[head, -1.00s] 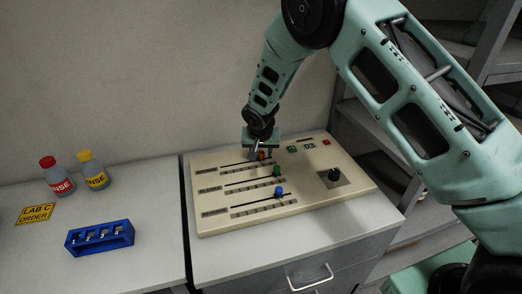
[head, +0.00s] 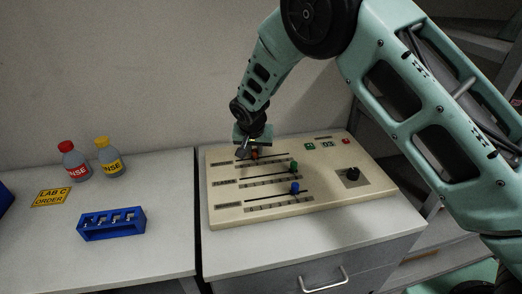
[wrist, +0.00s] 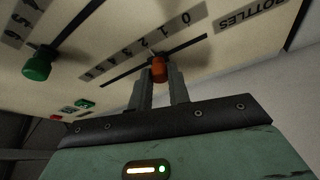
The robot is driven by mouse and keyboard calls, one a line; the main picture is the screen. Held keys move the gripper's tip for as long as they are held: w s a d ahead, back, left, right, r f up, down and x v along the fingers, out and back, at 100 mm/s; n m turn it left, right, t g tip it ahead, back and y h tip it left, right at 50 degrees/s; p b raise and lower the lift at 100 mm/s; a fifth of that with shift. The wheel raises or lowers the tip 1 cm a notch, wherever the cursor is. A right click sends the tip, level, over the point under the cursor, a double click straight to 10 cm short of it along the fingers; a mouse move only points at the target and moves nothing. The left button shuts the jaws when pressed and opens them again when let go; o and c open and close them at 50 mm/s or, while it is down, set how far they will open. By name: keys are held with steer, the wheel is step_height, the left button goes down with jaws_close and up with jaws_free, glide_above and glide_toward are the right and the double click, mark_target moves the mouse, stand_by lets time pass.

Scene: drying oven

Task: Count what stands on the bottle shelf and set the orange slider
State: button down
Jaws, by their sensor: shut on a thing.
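The orange slider (head: 254,154) is the back one of three on the beige control panel (head: 225,212). My gripper (head: 247,151) reaches down from behind and is shut on the orange slider's knob. In the wrist view the orange knob (wrist: 159,69) sits between the two fingers, near the low numbers of its scale, around 2; the exact mark is unclear. The word BOTTLES is printed at that scale's 0 end. Two grey bottles, one red-capped (head: 74,165) and one yellow-capped (head: 109,160), stand on the left counter. I cannot tell whether this is the bottle shelf.
The green slider (head: 293,167) and blue slider (head: 295,188) are in front of the orange one. A black knob (head: 352,174) and small display (head: 328,144) are at the panel's right. A blue rack (head: 112,226) and yellow sign (head: 51,197) lie on the left counter.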

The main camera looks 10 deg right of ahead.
steer(key=c, duration=1.3)
jaws_free()
steer(key=b+v, duration=0.2)
steer(key=v, duration=1.5)
steer(key=shift+s+r+b, duration=0.15)
steer(key=shift+r+b, duration=0.05)
steer(key=shift+b, duration=0.15)
steer(key=s+d+f+n+g+y, duration=0.1)
steer(key=s+n, duration=0.4)
steer(key=s, duration=1.3)
steer(key=s+d+f+n+g+y, duration=0.1)
steer(key=s+n, duration=0.5)
steer(key=s, duration=1.1)
steer(key=shift+s+d+f+g, duration=0.35)
steer(key=shift+d+f+g, duration=0.4)
steer(key=shift+g, duration=0.35)
